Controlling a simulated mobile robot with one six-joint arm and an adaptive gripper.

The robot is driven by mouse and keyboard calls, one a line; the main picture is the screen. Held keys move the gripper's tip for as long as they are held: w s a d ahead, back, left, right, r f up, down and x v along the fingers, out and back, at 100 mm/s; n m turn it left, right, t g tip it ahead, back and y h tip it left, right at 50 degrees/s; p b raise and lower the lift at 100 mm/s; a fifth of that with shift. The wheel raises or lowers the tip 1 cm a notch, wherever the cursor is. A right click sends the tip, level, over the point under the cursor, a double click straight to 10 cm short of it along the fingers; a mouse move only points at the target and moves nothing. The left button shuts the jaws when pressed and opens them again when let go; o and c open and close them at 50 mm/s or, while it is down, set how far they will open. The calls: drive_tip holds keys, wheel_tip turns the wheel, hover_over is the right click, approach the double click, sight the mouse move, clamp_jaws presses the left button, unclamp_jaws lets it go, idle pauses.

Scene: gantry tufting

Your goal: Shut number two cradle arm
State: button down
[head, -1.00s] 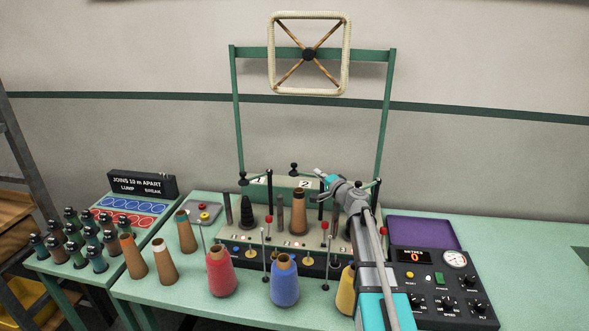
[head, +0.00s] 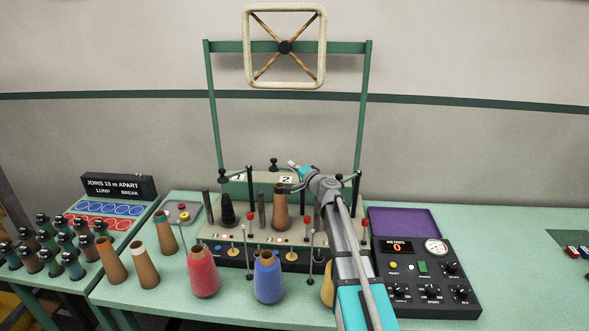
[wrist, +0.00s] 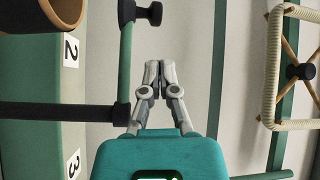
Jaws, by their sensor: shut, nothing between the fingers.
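The number 2 label (head: 286,180) is on the green stand behind the winder, above a brown cone (head: 280,208); the label also shows in the wrist view (wrist: 71,50). A black knob (head: 273,163) stands by that label. In the wrist view a green bar (wrist: 126,60) carries a black clamp with a dark rod (wrist: 60,112), and a black knob (wrist: 150,12) at the top, apparently cradle arm parts. I cannot tell which belong to number two. My gripper (head: 293,164) is shut and empty beside the label; its fingertips (wrist: 154,68) are right of the bar, apparently apart from it.
Red (head: 203,273) and blue (head: 268,277) cones stand in front of the winder. A control box (head: 425,275) and purple tray (head: 405,224) are at right. A green frame (head: 366,100) with a square reel (head: 322,50) rises behind. Small bobbins crowd the left table.

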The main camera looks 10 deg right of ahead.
drive_tip(key=x, duration=0.7)
drive_tip(key=shift+a, duration=0.25)
idle(0.4)
drive_tip(key=shift+s+d, duration=0.1)
drive_tip(key=shift+s, duration=0.05)
